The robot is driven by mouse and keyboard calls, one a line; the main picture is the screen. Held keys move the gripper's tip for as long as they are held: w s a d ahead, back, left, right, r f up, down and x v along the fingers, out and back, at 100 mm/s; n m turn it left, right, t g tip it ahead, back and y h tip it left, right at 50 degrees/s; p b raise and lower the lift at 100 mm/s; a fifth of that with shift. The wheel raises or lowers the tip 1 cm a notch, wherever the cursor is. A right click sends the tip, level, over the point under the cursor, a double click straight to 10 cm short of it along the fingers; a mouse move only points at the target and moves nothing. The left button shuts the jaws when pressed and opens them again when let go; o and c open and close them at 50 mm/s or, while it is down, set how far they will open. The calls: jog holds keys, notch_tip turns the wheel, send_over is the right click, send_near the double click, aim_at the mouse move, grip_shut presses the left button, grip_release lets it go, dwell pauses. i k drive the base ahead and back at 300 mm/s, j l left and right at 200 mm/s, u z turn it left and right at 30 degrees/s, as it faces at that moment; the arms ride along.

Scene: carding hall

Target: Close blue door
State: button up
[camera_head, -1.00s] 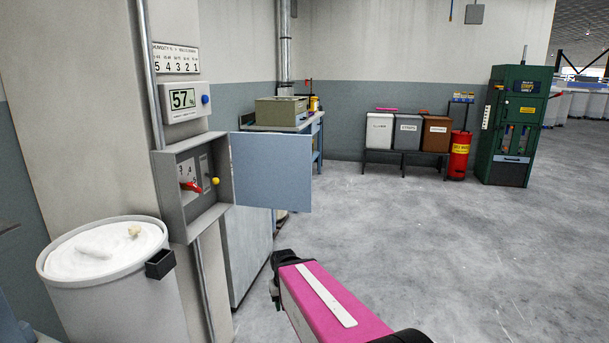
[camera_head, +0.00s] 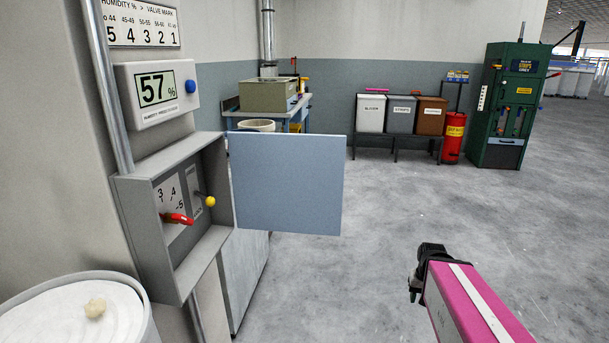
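The blue door (camera_head: 286,184) is a flat blue-grey panel hinged on the right side of a grey wall box (camera_head: 125,215). It stands wide open, swung out to the right. Inside the box are a red-handled lever (camera_head: 178,219) and a lever with a yellow knob (camera_head: 209,201), beside a numbered scale. My arm, with a pink link, reaches in from the lower right. Its dark end (camera_head: 430,262) is to the right of the door and below it, apart from it. The fingers of my gripper cannot be made out.
A white-filled drum (camera_head: 150,322) stands below the box. A humidity display (camera_head: 115,97) reading 57% hangs above it. A workbench (camera_head: 231,103) is behind the door. Bins (camera_head: 400,115), a red canister (camera_head: 453,137) and a green cabinet (camera_head: 499,150) line the back. The floor at right is clear.

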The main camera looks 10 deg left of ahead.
aim_at(292, 183)
jog(key=i, duration=1.75)
jog(key=i+u, duration=0.2)
jog(key=u, duration=0.2)
jog(key=i+l+u, duration=0.1)
jog(key=u, duration=0.3)
jog(key=i+l+u, duration=0.2)
jog(key=u, duration=0.2)
jog(key=i+u, duration=0.1)
jog(key=u, duration=2.85)
